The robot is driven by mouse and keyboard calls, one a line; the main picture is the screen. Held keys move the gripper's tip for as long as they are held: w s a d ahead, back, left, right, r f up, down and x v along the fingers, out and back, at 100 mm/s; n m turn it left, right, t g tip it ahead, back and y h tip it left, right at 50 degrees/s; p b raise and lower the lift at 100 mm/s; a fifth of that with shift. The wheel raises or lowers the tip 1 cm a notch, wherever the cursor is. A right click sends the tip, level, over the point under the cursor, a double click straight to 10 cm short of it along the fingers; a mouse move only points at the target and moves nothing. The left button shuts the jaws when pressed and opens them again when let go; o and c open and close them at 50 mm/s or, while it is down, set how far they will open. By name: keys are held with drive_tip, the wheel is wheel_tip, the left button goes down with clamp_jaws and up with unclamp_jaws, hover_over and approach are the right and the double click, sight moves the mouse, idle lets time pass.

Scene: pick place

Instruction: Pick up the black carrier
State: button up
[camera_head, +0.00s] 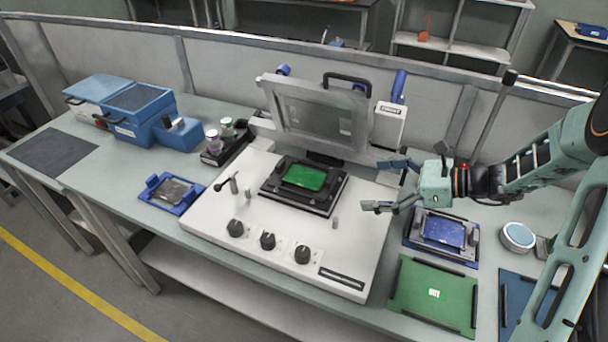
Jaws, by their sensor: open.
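A black carrier (298,202) lies flat on the white machine (220,205), under the raised grey lid (318,118). A green board (304,177) sits in the middle of the carrier. My gripper (377,186) comes in from the right with its fingers pointing left. It is open and empty, to the right of the black carrier and apart from it, above the machine's right side. How high it hovers is hard to tell.
A blue board in a dark-edged holder (413,238) lies below my gripper, with a green mat (405,290) in front. A round tin (517,236) stands at right. Knobs (267,241) line the machine's front. Blue boxes (137,115) and a blue fixture (153,200) stand left.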

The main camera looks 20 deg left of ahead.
sight(333, 182)
drive_tip(key=x, duration=0.9)
drive_tip(key=shift+w+a+f, duration=0.1)
drive_tip(key=shift+a, duration=0.3)
drive_tip(key=shift+c, duration=0.6)
drive_tip(key=c, duration=0.9)
drive_tip(key=shift+c, duration=0.2)
